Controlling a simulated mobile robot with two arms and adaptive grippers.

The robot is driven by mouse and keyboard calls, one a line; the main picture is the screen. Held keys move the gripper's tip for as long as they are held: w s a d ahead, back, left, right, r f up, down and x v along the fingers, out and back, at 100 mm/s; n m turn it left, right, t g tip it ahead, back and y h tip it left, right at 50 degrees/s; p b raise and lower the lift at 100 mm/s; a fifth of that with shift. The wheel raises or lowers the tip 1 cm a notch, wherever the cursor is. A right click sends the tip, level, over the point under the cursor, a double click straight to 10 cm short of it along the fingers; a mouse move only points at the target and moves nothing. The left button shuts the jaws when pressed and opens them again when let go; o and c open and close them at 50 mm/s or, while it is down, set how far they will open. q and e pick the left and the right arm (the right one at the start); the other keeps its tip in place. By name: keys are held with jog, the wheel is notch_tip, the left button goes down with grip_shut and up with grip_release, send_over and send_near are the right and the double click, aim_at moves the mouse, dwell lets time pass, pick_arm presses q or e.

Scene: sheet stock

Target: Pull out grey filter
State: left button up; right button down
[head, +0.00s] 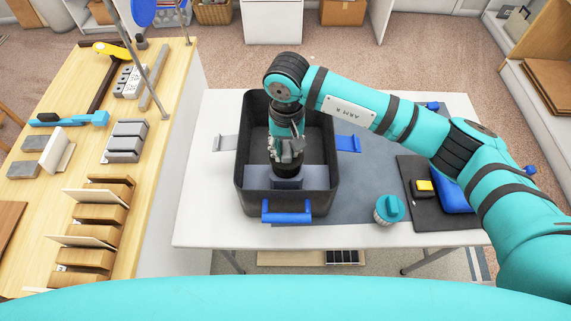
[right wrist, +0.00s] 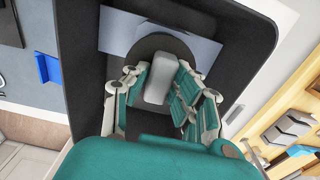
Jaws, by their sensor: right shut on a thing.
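The grey filter (head: 316,177) is a flat grey panel inside the black bin (head: 328,201), near its front wall. In the right wrist view the panel (right wrist: 199,46) spans part of the bin, with a dark round part and a light grey grip block (right wrist: 157,80) at its middle. My right gripper (head: 286,165) reaches down into the bin; in the wrist view its fingers (right wrist: 157,92) are shut on the grip block, one on each side. The panel's lower edge is hidden. My left gripper is not in view.
A wooden bench (head: 150,140) with blocks stands left.

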jog(key=shift+r+p, duration=0.55)
jog(key=shift+r, duration=1.45)
